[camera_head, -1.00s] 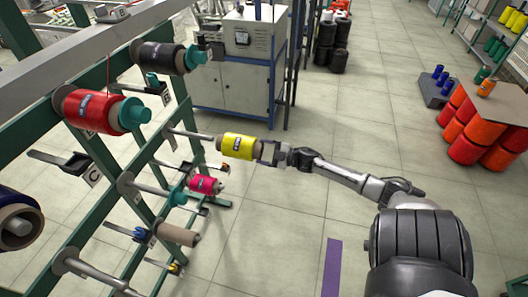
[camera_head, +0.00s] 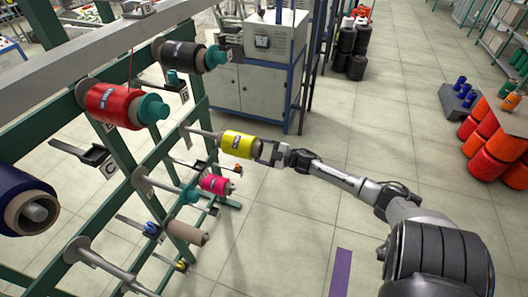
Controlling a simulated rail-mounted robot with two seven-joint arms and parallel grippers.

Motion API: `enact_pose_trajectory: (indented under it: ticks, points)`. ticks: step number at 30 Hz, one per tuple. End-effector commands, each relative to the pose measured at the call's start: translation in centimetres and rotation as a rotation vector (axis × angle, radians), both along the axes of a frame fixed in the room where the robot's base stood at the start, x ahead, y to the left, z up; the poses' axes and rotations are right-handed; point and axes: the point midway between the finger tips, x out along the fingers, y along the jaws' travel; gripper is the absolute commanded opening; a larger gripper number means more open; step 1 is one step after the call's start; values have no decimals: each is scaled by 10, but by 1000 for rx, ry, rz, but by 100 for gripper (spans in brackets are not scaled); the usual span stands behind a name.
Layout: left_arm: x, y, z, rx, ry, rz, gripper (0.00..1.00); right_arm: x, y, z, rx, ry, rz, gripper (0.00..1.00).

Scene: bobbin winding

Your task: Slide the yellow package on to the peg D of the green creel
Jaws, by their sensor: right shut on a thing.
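The yellow package (camera_head: 238,145) is a wound bobbin on a brown tube, lying roughly level beside the green creel (camera_head: 126,150). My right gripper (camera_head: 266,152) is shut on the tube at its right end. A bare metal peg (camera_head: 203,132) with a round disc at its base points at the package's left end. The peg's tip meets the package's left end in the picture; I cannot tell whether it is inside the tube. The letter at this peg is not readable. My left gripper is not in view.
The creel also holds a red package (camera_head: 108,104), a black one (camera_head: 182,56), a pink one (camera_head: 214,184) and a dark blue one (camera_head: 12,200). A bare brown tube (camera_head: 188,233) sits lower. A grey cabinet (camera_head: 240,85) stands behind.

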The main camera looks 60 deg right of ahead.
Motion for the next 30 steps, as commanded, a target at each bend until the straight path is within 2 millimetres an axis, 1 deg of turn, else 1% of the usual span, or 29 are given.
enact_pose_trajectory:
  ticks: [5,12,18,23,30]
  points:
    - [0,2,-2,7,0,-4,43,6,0,1,-1,-4,1,43]
    - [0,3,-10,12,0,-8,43,34,3,1,-1,-5,1,43]
    - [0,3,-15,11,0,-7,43,52,4,1,-1,-4,1,43]
    - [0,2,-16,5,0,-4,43,59,5,1,0,-3,0,43]
    - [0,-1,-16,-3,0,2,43,60,5,1,0,-2,1,43]
